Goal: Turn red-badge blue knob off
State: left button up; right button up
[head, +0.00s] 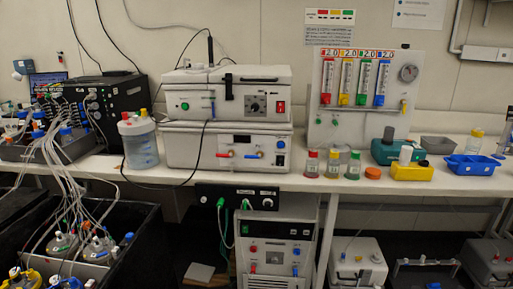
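The gas panel (392,68) stands upright on the bench at right of centre. It carries several flow tubes with coloured knobs at their feet: red (326,99), yellow (343,99), green (361,99) and blue (379,100). The blue knob is the rightmost of the row. A small badge (387,54) reading 2.0 sits above the blue knob's tube; badge colours are too small to tell surely. Other blue fittings show on the white bath unit (188,149) and on the lower cabinet (277,232). Neither gripper is in view.
Several small bottles (333,164), an orange lid (373,173), a teal device (387,152), a yellow block (411,172) and a blue tray (472,165) stand on the bench (440,184) before and beside the panel. White stacked instruments (280,80) stand left of it.

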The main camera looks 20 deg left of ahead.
aim_at(129, 236)
jog(key=i+j+u, duration=0.2)
jog(key=u, duration=0.3)
jog(key=i+j+u, duration=0.1)
jog(key=i+u, duration=0.15)
jog(key=u, duration=0.25)
jog(key=i+u, duration=0.2)
jog(key=u, duration=0.3)
jog(key=i+u, duration=0.25)
jog(key=u, duration=0.2)
jog(key=i+l+u, duration=0.2)
jog(key=u, duration=0.3)
jog(key=l, duration=0.2)
jog(key=k, duration=0.05)
